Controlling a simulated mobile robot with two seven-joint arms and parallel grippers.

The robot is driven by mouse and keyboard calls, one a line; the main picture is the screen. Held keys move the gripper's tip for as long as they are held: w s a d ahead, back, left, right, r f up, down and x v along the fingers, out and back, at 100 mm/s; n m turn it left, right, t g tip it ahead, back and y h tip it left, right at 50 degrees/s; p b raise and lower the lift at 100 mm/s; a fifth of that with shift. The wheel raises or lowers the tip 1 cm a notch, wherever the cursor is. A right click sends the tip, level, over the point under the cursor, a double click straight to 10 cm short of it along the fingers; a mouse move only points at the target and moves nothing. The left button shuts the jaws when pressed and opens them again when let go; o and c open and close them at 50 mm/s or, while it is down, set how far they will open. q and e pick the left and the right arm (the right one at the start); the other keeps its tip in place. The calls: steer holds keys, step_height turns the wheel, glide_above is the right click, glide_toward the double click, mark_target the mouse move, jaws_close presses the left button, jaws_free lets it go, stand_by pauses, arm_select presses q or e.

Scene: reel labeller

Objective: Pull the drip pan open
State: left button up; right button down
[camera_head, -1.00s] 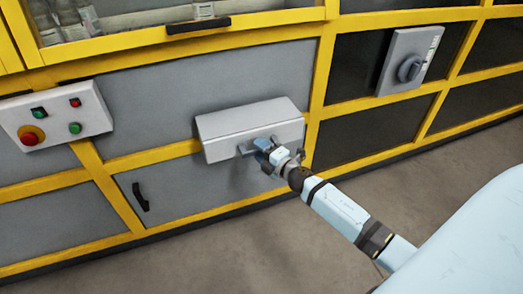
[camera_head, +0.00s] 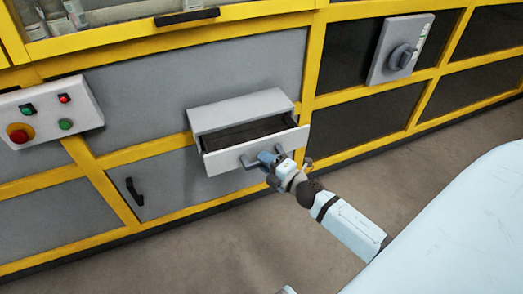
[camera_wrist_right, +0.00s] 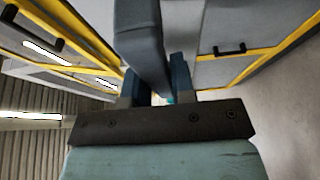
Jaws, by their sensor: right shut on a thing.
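The drip pan (camera_head: 230,158) is a light grey drawer in a grey housing (camera_head: 240,108) on the front of the yellow-framed machine. It stands partly pulled out, and its dark inside shows through the gap under the housing top. My right gripper (camera_head: 268,158) is shut on the bar handle (camera_head: 250,163) at the pan's front. In the right wrist view the grey handle (camera_wrist_right: 143,45) runs between the two dark blue fingers.
A control box (camera_head: 48,112) with red and green buttons is at the left. A rotary switch box (camera_head: 400,50) is at the upper right. A cabinet door with a black handle (camera_head: 134,191) is below left of the pan. The floor (camera_head: 200,255) in front is clear.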

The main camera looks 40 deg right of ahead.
steer(key=c, duration=1)
jaws_free()
arm_select(q)
steer(key=shift+w+d+r, duration=0.1)
steer(key=shift+w+r, duration=0.3)
steer(key=shift+r, duration=0.25)
arm_select(e)
steer(key=shift+o, duration=0.2)
arm_select(q)
steer(key=shift+s+f, duration=0.2)
steer(key=shift+f, duration=0.2)
arm_select(e)
steer(key=s+d, duration=0.2)
steer(key=s, duration=1.1)
steer(key=shift+s, duration=0.3)
steer(key=shift+d, duration=0.1)
